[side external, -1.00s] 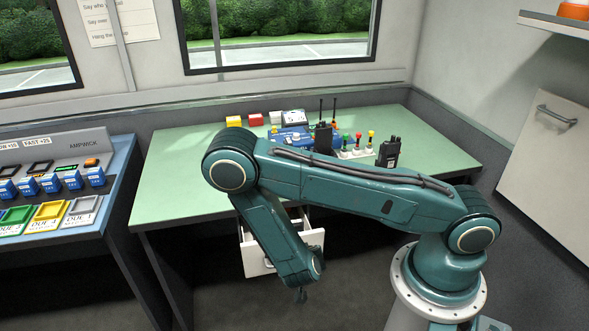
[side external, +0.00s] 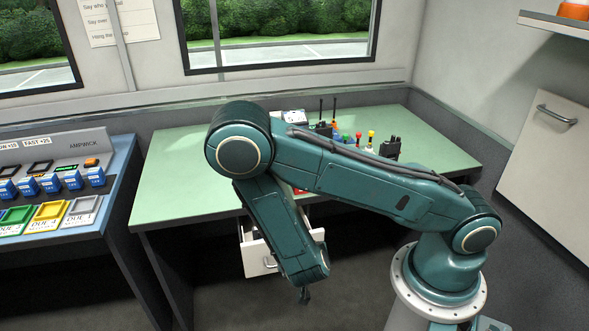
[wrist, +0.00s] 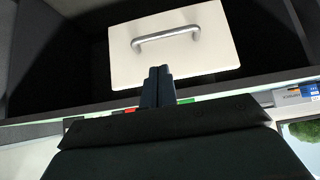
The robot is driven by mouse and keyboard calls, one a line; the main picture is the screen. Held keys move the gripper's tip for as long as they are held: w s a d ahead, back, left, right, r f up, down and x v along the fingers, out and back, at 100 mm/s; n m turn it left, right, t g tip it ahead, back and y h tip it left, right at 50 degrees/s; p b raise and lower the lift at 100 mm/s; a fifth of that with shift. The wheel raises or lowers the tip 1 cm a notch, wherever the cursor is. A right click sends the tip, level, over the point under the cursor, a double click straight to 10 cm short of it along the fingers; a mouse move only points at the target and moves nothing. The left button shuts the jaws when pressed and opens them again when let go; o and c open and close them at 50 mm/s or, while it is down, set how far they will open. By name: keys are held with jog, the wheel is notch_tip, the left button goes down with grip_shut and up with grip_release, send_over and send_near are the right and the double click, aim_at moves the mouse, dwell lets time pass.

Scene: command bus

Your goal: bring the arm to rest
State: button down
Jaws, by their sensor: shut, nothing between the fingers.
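My gripper (side external: 305,296) hangs low at the end of my bent arm, in front of the green desk (side external: 180,182). In the wrist view its two fingers (wrist: 158,74) are together, with nothing between them. The desk's white drawer (side external: 256,256) stands pulled out, and my forearm partly covers it in the side view. In the wrist view the drawer front with its grey handle (wrist: 166,37) shows just beyond the fingertips. I cannot tell the exact gap between fingers and drawer.
Two black radios, one of them (side external: 391,148) at the right, and several coloured knobs (side external: 371,136) stand on the desk behind my arm. A blue rack (side external: 100,150) with blue blocks and coloured trays is at the left. A white cabinet door (side external: 545,165) is at the right.

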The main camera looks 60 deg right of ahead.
notch_tip(320, 180, up, 20)
jog(key=d+n+g+y, duration=0.1)
jog(key=g+y, duration=0.1)
jog(key=y, duration=0.1)
jog(key=s+a+r+n+t+y, duration=0.1)
jog(key=s+r+n+y, duration=0.2)
jog(key=s+r+n, duration=0.5)
jog(key=s+r, duration=0.5)
jog(key=r, duration=0.2)
jog(key=shift+s+t, duration=0.15)
jog(key=shift+t, duration=0.25)
